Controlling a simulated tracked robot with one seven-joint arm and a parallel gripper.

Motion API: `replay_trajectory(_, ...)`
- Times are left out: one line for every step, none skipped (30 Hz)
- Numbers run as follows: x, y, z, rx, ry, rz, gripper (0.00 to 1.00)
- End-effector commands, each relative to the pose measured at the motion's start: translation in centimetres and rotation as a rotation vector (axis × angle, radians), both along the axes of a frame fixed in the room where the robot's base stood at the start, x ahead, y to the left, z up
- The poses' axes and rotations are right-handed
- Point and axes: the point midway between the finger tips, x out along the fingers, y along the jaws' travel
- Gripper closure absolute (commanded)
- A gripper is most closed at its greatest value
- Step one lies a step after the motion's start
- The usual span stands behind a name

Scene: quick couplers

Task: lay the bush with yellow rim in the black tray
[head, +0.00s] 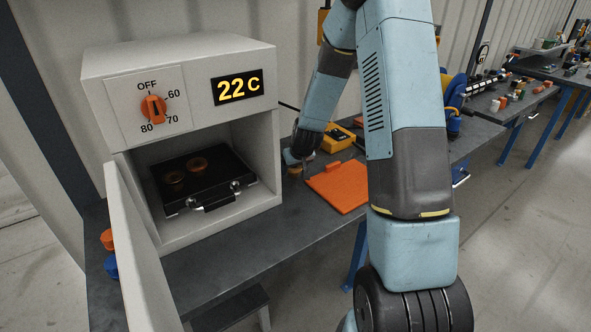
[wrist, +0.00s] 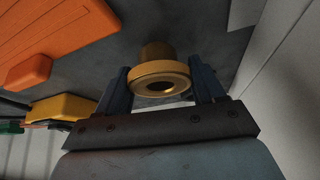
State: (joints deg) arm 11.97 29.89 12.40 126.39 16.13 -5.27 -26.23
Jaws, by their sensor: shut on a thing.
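The bush with yellow rim (wrist: 158,52) is a short brass-coloured sleeve with a wider flange and a dark bore. In the wrist view it sits between the two fingers of my gripper (wrist: 162,84), which is shut on it. In the head view my gripper (head: 297,159) is low over the bench between the oven and the orange mat; the bush (head: 295,171) shows small beneath it. I cannot tell whether it touches the bench. The black tray (head: 226,187) lies inside the open oven, with two orange-brown rings towards its left and a handle at its front.
The white oven (head: 180,62) reads 22 C; its dial points to OFF and its door (head: 138,255) stands open at the left. An orange mat (head: 338,186) and a yellow device (head: 338,139) lie right of my gripper. Bare bench lies before the oven.

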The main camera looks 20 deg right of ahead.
Motion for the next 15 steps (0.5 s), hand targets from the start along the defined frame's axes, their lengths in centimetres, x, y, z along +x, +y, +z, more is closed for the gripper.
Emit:
replay_trajectory(-0.01,-0.03,-0.60,0.001,0.001,-0.002,0.71)
replay_trajectory(-0.02,-0.04,-0.79,0.001,0.001,-0.002,0.71)
replay_trajectory(-0.01,-0.06,-0.92,0.001,0.000,-0.002,0.71)
replay_trajectory(-0.01,-0.07,-0.94,0.000,0.000,-0.002,0.71)
replay_trajectory(0.00,-0.07,-0.94,0.000,0.000,-0.002,0.71)
replay_trajectory(0.00,-0.08,-0.90,0.000,-0.001,-0.002,0.71)
replay_trajectory(0.00,-0.08,-0.90,0.000,-0.001,-0.002,0.71)
replay_trajectory(0.00,-0.08,-0.89,0.000,-0.001,-0.002,0.71)
replay_trajectory(-0.01,-0.08,-0.90,0.000,-0.001,-0.002,0.71)
replay_trajectory(0.00,-0.09,-0.91,0.000,-0.001,-0.002,0.71)
replay_trajectory(-0.01,-0.09,-0.95,0.000,0.000,-0.002,0.71)
replay_trajectory(-0.02,-0.10,-1.01,0.000,0.000,-0.002,0.31)
replay_trajectory(-0.01,-0.09,-0.99,0.000,0.000,-0.002,0.28)
replay_trajectory(-0.02,-0.10,-0.98,0.000,0.000,-0.002,0.25)
replay_trajectory(-0.02,-0.10,-0.98,0.000,0.000,-0.002,0.21)
